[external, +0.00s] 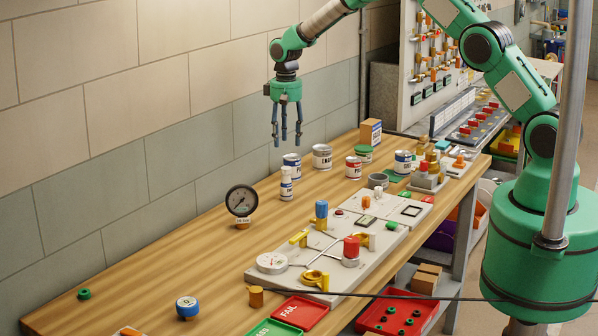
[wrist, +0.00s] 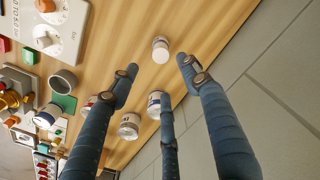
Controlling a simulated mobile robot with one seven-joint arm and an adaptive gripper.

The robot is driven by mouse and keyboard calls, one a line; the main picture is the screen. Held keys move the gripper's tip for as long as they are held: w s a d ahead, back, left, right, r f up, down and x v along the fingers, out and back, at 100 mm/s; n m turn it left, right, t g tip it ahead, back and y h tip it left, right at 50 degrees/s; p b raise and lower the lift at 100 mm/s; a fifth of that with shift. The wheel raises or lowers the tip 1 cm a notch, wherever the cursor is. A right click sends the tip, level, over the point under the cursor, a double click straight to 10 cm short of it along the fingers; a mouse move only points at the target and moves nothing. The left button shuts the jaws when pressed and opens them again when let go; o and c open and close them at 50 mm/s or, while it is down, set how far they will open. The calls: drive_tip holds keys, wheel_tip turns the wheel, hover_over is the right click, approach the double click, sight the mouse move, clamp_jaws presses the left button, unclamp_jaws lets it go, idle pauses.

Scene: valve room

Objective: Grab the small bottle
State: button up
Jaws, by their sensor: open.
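The small bottle (external: 286,184) is white with a dark label and stands upright on the wooden table (external: 150,270), in front of a white-and-blue can. In the wrist view the bottle (wrist: 160,50) shows from above, its white cap towards the camera, between the tips of the two upper fingers. My gripper (external: 285,140) has blue fingers pointing down. It hangs above the table in the area over the bottle and the cans. In the wrist view my gripper (wrist: 158,80) is open with spread fingers and nothing between them. No finger is seen touching the bottle.
Close by stand a white-and-blue can (external: 293,164), a larger can (external: 322,157) and a red-labelled can (external: 353,167). A pressure gauge (external: 241,201) stands to the left. A valve panel (external: 335,245) lies in front. The wall (external: 160,120) runs along the table's back.

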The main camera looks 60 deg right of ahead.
sight(286, 168)
wheel_tip(286, 168, down, 7)
drive_tip(key=shift+f, duration=0.15)
idle(0.5)
drive_tip(key=shift+a+f+p, duration=0.15)
drive_tip(key=shift+f+p, duration=0.45)
drive_tip(key=shift+f, duration=2)
clamp_jaws()
